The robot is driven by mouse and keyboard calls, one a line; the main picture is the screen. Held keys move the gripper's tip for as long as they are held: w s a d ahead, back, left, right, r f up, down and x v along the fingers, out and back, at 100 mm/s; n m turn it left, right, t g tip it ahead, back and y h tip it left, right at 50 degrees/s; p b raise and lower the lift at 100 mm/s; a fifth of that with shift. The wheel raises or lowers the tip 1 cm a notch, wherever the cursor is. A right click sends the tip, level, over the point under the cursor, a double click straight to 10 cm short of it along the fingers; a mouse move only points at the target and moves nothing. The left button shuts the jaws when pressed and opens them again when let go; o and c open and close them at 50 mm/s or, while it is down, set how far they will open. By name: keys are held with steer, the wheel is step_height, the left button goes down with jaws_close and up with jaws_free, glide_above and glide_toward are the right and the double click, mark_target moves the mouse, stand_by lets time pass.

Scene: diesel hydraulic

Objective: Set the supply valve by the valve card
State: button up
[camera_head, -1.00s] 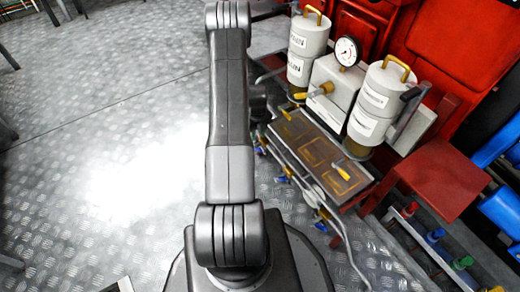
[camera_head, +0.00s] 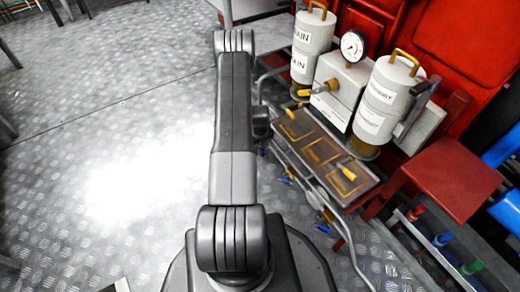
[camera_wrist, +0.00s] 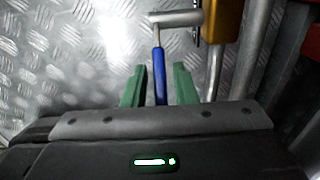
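In the wrist view my gripper (camera_wrist: 158,85) has two green fingers standing apart on either side of a blue lever handle (camera_wrist: 160,70). A gap shows on both sides of the handle. The handle joins a pale grey cylinder (camera_wrist: 177,18). In the head view my gripper is hidden. A white box with a round gauge (camera_head: 353,46) carries a yellow lever (camera_head: 325,87). White canisters (camera_head: 314,45) (camera_head: 388,90) flank it, with labels too small to read surely. Small blue-handled valves (camera_head: 285,180) (camera_head: 323,228) sit below the rack. I cannot tell which lever is the supply valve or identify the valve card.
A flat panel (camera_head: 318,150) with yellow outlines and a yellow lever (camera_head: 345,170) lies before the canisters. A red seat-like block (camera_head: 450,178) and a rack of coloured fittings (camera_head: 440,240) stand at right. In the wrist view a yellow part (camera_wrist: 222,20) and pipes are close at right. Floor at left is open.

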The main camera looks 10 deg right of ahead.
jaws_close()
